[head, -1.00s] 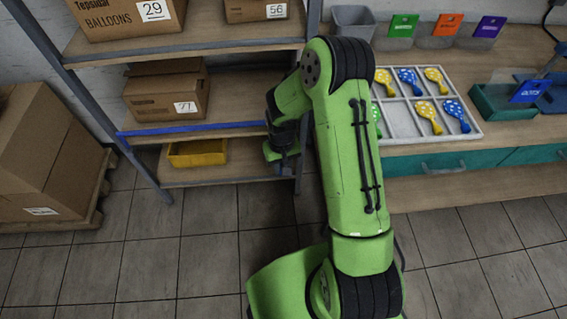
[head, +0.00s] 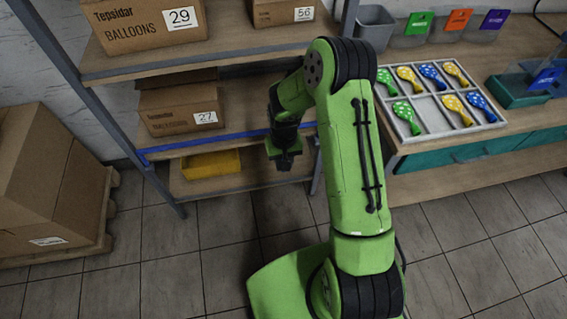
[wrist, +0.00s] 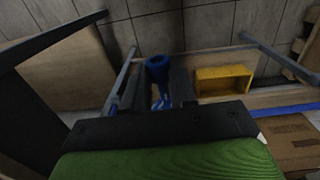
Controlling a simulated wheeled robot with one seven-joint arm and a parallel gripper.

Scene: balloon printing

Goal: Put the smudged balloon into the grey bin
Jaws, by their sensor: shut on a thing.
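My gripper (head: 284,160) hangs in front of the lower shelves in the head view. In the wrist view my gripper (wrist: 157,88) is shut on a blue balloon (wrist: 158,68), whose rounded end shows between the fingers. It is too small and dark to tell whether it is smudged. The grey bin (head: 374,27) stands at the back left of the workbench, beside the shelf post, to the right of and beyond my gripper. The sorting tray (head: 433,128) on the bench holds several green, yellow and blue spotted balloons, with one empty compartment in its front row.
The shelf rack (head: 240,63) carries cardboard boxes (head: 150,27) and a yellow crate (head: 211,164), which also shows in the wrist view (wrist: 223,83). Green, orange and purple labelled containers (head: 412,34) line the bench back. The tiled floor (head: 220,240) in front is open.

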